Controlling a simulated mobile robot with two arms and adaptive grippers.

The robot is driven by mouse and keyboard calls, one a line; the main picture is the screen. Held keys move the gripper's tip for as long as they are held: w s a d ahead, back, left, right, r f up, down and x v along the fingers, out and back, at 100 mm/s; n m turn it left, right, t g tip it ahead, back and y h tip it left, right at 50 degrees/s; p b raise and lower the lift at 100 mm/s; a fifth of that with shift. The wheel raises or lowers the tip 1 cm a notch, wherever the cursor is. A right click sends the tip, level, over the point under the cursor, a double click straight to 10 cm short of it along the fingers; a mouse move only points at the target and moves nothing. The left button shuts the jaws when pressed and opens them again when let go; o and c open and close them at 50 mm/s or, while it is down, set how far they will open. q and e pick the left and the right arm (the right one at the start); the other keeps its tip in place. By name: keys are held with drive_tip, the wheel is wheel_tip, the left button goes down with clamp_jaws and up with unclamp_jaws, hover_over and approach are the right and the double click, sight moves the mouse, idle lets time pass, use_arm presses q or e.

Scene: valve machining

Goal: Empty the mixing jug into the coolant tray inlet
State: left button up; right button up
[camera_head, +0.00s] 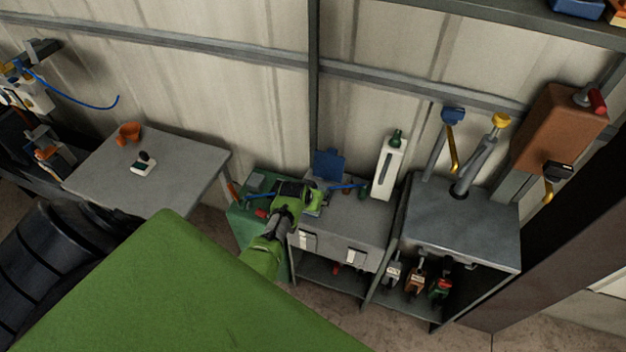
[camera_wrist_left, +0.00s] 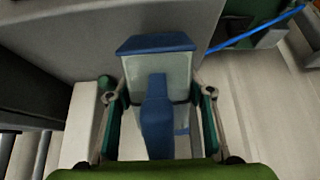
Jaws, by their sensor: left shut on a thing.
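In the left wrist view the mixing jug (camera_wrist_left: 179,80) is a pale, see-through vessel with a blue rim and a blue handle. My left gripper (camera_wrist_left: 160,98) is shut on it, with one finger on each side. In the head view my left gripper (camera_head: 311,203) is by the left end of the grey bench, and it mostly hides the jug. I cannot tell the jug's tilt or its contents. I cannot make out the coolant tray inlet for certain; a green box (camera_head: 243,222) stands left of the bench, beside my arm. My right gripper is not in view.
The grey bench (camera_head: 372,222) carries a white canister (camera_head: 387,170) and a blue panel (camera_head: 328,164). A dark cabinet (camera_head: 465,232) with levers stands to its right. A grey table (camera_head: 190,168) at left holds an orange pot (camera_head: 129,133); much of its top is clear.

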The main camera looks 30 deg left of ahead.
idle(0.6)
use_arm(q)
drive_tip(key=shift+w+g, duration=0.15)
drive_tip(key=shift+g, duration=0.35)
drive_tip(key=shift+f, duration=0.15)
idle(1.0)
drive_tip(key=shift+w+a+r+g+p, duration=0.1)
drive_tip(key=shift+r+g+p, duration=0.2)
drive_tip(key=shift+r+p, duration=0.05)
drive_tip(key=shift+h, duration=0.3)
drive_tip(key=shift+f+g, duration=0.15)
drive_tip(key=shift+g, duration=0.15)
